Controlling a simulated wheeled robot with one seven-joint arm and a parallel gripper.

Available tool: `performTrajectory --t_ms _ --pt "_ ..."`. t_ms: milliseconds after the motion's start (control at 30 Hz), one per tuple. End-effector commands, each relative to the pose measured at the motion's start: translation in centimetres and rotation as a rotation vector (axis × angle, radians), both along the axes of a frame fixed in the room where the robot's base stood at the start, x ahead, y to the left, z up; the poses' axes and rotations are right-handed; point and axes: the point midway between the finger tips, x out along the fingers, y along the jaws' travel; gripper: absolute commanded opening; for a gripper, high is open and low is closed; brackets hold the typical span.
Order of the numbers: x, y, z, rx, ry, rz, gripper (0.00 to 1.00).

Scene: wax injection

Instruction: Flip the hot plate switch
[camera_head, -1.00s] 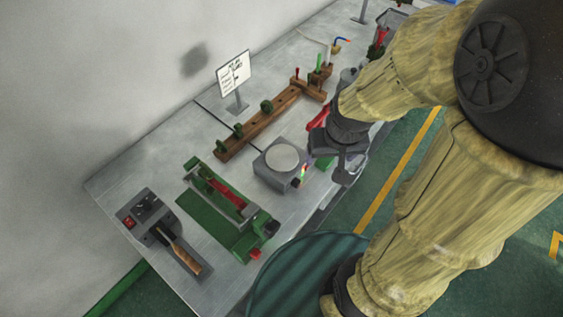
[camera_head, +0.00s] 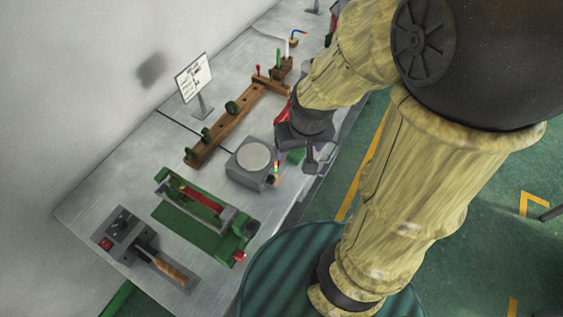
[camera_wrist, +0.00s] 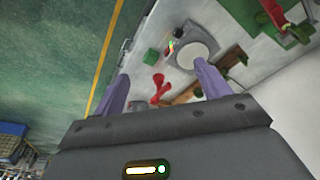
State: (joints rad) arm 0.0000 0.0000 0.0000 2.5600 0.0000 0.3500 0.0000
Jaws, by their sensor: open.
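The hot plate (camera_head: 237,171) is a grey box with a pale round top, near the table's front edge. A small multicoloured part, which looks like its switch (camera_head: 276,170), is on the side facing my gripper. My gripper (camera_head: 311,168) is open and empty, just right of the hot plate and apart from it. In the wrist view the hot plate (camera_wrist: 182,56) is beyond my open fingers (camera_wrist: 161,72), toward the right one. The coloured switch (camera_wrist: 171,46) lies between the finger directions. Nothing visible touches it.
A red object (camera_wrist: 159,90) is near the fingers in the wrist view. A wooden rack (camera_head: 225,131), green fixture (camera_head: 190,228) and a grey control box (camera_head: 125,228) stand on the table (camera_head: 85,207).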

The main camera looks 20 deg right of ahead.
Motion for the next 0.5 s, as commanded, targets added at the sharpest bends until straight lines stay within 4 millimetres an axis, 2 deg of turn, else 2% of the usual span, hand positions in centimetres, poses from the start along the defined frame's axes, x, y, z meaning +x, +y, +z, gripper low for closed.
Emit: performTrajectory --t_ms 133,500 --pt "0.00 0.00 0.00 0.000 0.000 0.000 0.74" --pt "0.00 0.00 0.00 0.000 0.000 0.000 0.01"
